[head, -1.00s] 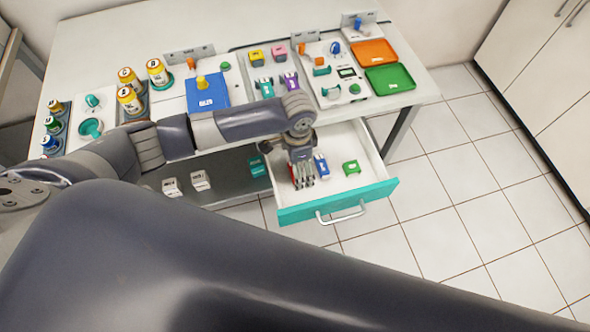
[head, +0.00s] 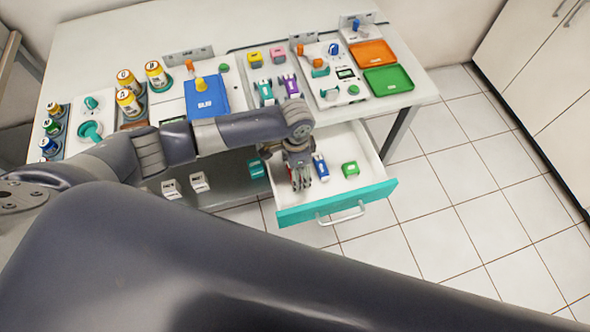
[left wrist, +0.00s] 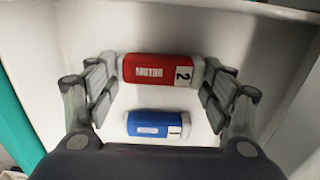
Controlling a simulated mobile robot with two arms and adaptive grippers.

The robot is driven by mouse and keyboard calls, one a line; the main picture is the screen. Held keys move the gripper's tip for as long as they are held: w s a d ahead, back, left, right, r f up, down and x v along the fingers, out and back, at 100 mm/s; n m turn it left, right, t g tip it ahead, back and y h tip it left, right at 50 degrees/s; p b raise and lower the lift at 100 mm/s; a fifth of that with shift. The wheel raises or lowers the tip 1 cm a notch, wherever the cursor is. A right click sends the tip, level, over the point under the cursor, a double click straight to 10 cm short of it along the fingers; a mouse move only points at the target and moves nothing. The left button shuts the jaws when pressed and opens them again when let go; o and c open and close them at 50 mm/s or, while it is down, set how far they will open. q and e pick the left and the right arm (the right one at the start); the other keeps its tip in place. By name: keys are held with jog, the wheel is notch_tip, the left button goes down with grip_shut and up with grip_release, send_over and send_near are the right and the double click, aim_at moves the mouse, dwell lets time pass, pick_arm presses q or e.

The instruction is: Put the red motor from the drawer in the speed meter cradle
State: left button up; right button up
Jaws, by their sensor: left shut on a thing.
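The red motor (left wrist: 160,69), marked MOTOR with a 2 on its white end, lies in the open drawer (head: 345,204). My left gripper (left wrist: 160,80) reaches down into the drawer and is shut on the red motor, with a finger at each end of it. In the head view the left gripper (head: 300,184) hides most of the motor. My right gripper is out of view.
A blue motor (left wrist: 154,124) lies beside the red one in the drawer, also seen in the head view (head: 320,167). A green piece (head: 350,169) is at the drawer's right.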

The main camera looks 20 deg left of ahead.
pick_arm(q)
notch_tip(320, 180, up, 19)
jog(key=s+a+n, duration=0.2)
jog(key=n, duration=0.3)
jog(key=s+a+r+n, duration=0.4)
jog(key=s+r+n, duration=0.2)
jog(key=r, duration=0.2)
jog(key=shift+s+r, duration=0.2)
jog(key=shift+r, duration=0.2)
